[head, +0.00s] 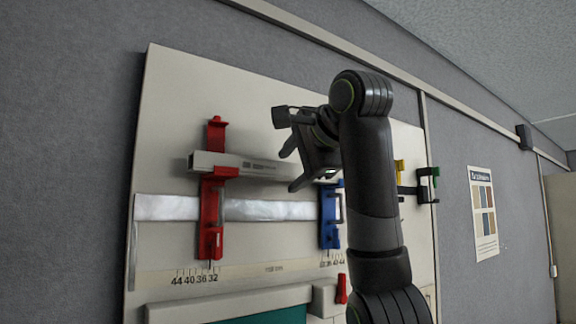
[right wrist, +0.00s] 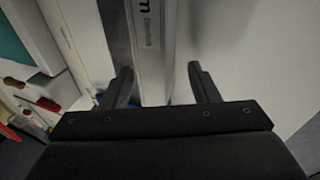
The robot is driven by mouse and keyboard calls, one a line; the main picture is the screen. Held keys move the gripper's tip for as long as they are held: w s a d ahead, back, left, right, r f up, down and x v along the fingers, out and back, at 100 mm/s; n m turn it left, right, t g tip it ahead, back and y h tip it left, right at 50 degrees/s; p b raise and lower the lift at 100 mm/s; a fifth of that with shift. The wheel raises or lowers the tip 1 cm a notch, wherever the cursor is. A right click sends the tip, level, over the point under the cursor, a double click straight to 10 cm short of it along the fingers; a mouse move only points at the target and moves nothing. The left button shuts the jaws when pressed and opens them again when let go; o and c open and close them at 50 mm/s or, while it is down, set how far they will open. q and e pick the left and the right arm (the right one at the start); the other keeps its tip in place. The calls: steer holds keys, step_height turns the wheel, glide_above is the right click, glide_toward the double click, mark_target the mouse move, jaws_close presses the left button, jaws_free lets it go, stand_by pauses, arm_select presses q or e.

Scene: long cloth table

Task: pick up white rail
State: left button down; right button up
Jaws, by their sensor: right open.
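The white rail (head: 250,167) is a long pale bar with small dark print, level across the upper board in the head view. Its left end sits at a red clamp (head: 211,190). My right gripper (head: 290,168) is open at the rail's right part, and my arm hides what lies behind it. In the right wrist view the rail (right wrist: 155,45) runs between the two open fingers (right wrist: 160,70). I cannot tell whether they touch it. My left gripper is not in view.
A pale board (head: 170,100) stands against the grey wall. A blue clamp (head: 329,215) is below my gripper, and yellow and green clamps (head: 427,184) are at right. A whitish strip (head: 165,207) crosses behind the red clamp. A teal panel (head: 265,315) is low.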

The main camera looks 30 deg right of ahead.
jaws_close()
stand_by(0.3)
steer(key=shift+f, duration=0.1)
steer(key=shift+a, duration=0.1)
